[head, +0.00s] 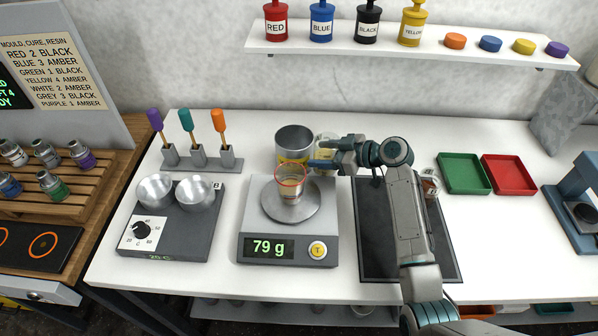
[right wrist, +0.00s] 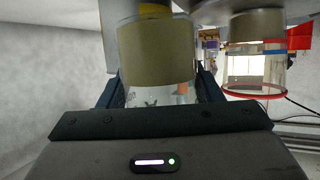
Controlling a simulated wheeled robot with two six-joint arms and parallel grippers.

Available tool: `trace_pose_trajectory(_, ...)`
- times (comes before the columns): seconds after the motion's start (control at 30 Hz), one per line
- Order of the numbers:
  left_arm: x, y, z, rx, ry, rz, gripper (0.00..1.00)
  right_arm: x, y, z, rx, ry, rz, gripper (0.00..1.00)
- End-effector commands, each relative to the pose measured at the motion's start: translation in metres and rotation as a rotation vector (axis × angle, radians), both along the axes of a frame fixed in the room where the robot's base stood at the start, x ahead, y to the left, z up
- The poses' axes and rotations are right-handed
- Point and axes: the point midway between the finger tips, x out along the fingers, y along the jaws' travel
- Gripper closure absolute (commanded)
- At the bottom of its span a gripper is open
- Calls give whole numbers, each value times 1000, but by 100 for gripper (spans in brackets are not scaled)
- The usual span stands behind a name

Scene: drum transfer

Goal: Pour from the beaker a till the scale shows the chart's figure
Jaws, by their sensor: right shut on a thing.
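My right gripper (head: 322,152) is shut on a clear glass beaker (head: 327,142) just behind the scale, beside a grey metal tin. In the right wrist view the held beaker (right wrist: 157,50) has a wide beige band; I cannot read a letter on it. The scale (head: 255,222) reads 79 g in green. A clear cup (head: 291,186) with a red rim stands on its round plate and also shows in the right wrist view (right wrist: 255,75). The chart (head: 48,72) at the left lists colour mixes. My left gripper is not in view.
The grey tin (head: 294,138) stands behind the scale. A hotplate with two metal bowls (head: 174,225) is to the left. A dark mat (head: 378,240) lies under my right arm. Green (head: 464,174) and red (head: 509,175) trays are to the right. A shelf (head: 400,50) holds bottles.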

Motion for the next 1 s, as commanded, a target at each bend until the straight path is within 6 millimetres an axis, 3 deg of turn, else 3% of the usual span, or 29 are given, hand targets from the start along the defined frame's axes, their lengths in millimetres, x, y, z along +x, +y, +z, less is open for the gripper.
trace_pose_trajectory(0.47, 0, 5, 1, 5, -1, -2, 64, 0, 2, 2, 9, 6, -1, 71)
trace_pose_trajectory(1.0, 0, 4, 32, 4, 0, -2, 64, 0, 2, 61, 9, 6, -1, 71)
